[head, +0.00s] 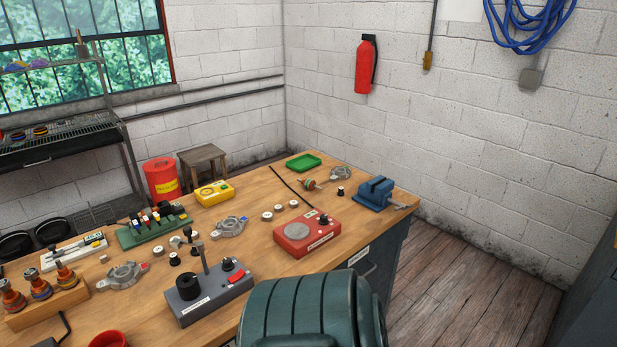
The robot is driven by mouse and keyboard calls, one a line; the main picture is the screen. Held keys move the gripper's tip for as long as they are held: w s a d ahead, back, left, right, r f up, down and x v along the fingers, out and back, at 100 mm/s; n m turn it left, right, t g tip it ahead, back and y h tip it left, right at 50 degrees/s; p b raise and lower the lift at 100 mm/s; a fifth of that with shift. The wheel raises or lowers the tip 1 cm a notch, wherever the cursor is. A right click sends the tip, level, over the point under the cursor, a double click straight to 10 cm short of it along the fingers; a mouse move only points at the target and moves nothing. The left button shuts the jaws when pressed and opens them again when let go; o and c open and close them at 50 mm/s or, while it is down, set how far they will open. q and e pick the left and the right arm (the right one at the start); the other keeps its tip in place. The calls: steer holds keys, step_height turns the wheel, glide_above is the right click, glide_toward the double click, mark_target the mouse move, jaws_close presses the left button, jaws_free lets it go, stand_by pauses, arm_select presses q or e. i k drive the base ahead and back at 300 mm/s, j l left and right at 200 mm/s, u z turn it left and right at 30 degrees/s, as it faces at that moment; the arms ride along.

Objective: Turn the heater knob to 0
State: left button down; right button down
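A red box (308,237) with a round grey plate (298,232) on top sits on the workbench near its front right edge; it looks like the heater. A small black knob (324,220) stands at the top right of the box. The knob's setting and the box's label are too small to read. Neither of my grippers is in view. Nothing is seen touching the knob.
The wooden workbench (262,262) carries a grey box (212,300) with a black dial, post and red switch at left of the heater. A blue vise (375,194) is at the right corner. Small rings lie behind the heater. A green tray (304,162) is at the back.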

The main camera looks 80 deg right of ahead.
mark_target(324, 221)
steer(key=z, duration=2.75)
steer(key=j, duration=0.1)
